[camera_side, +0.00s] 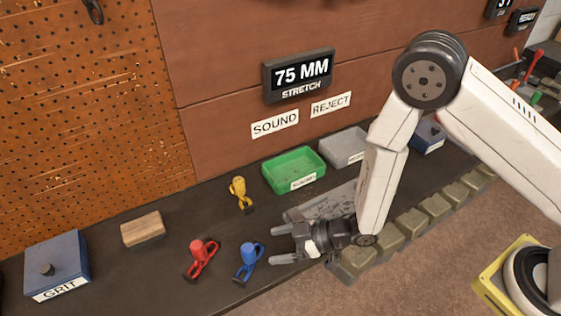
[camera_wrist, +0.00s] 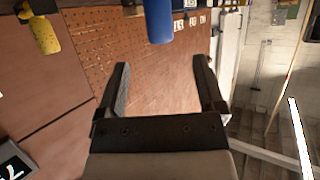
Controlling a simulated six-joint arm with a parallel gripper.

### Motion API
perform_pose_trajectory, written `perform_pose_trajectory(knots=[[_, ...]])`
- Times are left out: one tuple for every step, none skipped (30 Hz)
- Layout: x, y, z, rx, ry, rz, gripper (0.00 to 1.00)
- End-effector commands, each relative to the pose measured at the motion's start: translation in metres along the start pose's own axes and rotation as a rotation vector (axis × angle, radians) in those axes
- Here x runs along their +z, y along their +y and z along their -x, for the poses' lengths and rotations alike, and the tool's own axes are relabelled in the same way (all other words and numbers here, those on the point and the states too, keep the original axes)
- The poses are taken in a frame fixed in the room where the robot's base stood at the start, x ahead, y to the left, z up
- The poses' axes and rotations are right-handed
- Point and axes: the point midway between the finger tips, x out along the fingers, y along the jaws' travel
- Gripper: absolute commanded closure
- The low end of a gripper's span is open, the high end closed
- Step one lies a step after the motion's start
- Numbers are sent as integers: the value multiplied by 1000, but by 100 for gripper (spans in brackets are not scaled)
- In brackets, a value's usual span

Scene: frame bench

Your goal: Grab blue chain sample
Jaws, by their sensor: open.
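The blue chain sample (camera_side: 248,256) stands on the dark bench, with a fat upper body and a looped lower part. My gripper (camera_side: 274,245) is open and empty just to its right in the side view, jaws pointing toward it. A small gap appears to separate the fingertips from the sample. In the wrist view the blue sample (camera_wrist: 159,22) shows at the top edge, partly cut off, beyond the space between my open fingers (camera_wrist: 162,66). I cannot tell the exact height difference.
A red sample (camera_side: 201,258) stands left of the blue one, a yellow sample (camera_side: 238,192) behind. A green tray (camera_side: 293,170), grey tray (camera_side: 346,147), wooden block (camera_side: 143,230) and blue GRIT box (camera_side: 57,267) are on the bench. The front edge is close.

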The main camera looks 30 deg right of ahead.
Motion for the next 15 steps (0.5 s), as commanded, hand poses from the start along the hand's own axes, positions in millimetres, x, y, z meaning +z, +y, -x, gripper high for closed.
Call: perform_pose_trajectory(knots=[[0, 0, -1, 0, 0, 0, 12], [0, 0, -1, 0, 0, 1, 12], [0, 0, -3, 0, 0, 1, 12], [0, 0, -4, 0, 0, 1, 12], [0, 0, -6, 0, 0, 1, 12], [0, 0, -9, -1, 0, 2, 12], [0, 0, -11, -1, 1, 2, 12], [0, 0, -14, -1, 0, 2, 12], [0, 0, -17, -1, -1, 2, 12], [0, 0, -19, 0, -1, 1, 12], [0, 0, -21, 1, -1, 1, 12], [0, 0, -23, 1, -2, 0, 12], [0, 0, -24, 1, -2, 0, 12], [0, 0, -25, 1, -1, -1, 12], [0, 0, -26, 1, -1, -1, 12]])
